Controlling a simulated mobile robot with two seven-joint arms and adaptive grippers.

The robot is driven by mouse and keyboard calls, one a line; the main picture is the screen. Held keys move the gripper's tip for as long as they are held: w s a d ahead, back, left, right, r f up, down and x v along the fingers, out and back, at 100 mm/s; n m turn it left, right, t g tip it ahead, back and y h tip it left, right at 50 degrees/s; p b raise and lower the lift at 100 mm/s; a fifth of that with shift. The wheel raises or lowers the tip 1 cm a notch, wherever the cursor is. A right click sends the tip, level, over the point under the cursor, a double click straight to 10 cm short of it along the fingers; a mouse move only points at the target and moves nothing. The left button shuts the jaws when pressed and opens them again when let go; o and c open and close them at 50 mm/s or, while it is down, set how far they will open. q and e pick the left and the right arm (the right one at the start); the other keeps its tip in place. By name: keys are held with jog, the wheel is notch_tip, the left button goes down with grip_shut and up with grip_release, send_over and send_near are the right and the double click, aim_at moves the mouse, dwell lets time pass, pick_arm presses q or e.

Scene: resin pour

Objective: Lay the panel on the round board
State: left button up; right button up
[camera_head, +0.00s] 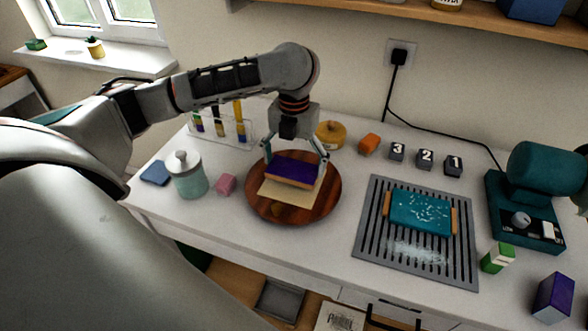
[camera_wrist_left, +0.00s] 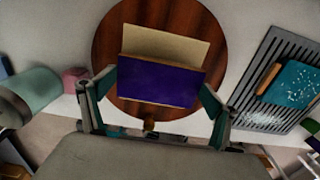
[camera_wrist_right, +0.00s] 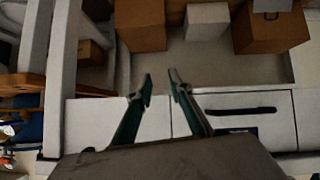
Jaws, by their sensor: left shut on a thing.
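A teal panel (camera_head: 421,213) with tan ends and white specks lies on the slatted grey rack (camera_head: 372,236), apart from the round board. The round wooden board (camera_head: 325,199) is on the table to its left; a beige sheet (camera_head: 277,193) lies on it. My left gripper (camera_head: 296,165) is over the board, shut on a purple-topped block (camera_head: 292,167) with a tan side. In the left wrist view, the block (camera_wrist_left: 160,83) sits between the fingers and hides part of the sheet (camera_wrist_left: 165,43). My right gripper (camera_wrist_right: 160,83) is open and empty, away from the tabletop, facing drawers and boxes.
A lidded jar (camera_head: 189,178), a pink cube (camera_head: 226,184) and a tube rack (camera_head: 220,128) stand left of the board. Numbered dark blocks (camera_head: 425,158) are behind the slatted rack. A teal machine (camera_head: 530,215) and a green-white box (camera_head: 497,258) stand at right.

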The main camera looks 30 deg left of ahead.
aim_at(294, 167)
pick_arm(q)
jog(key=shift+f, duration=1.2)
jog(key=shift+f, duration=0.15)
jog(key=o, duration=1)
notch_tip(294, 167, up, 12)
jog(key=shift+r, duration=0.2)
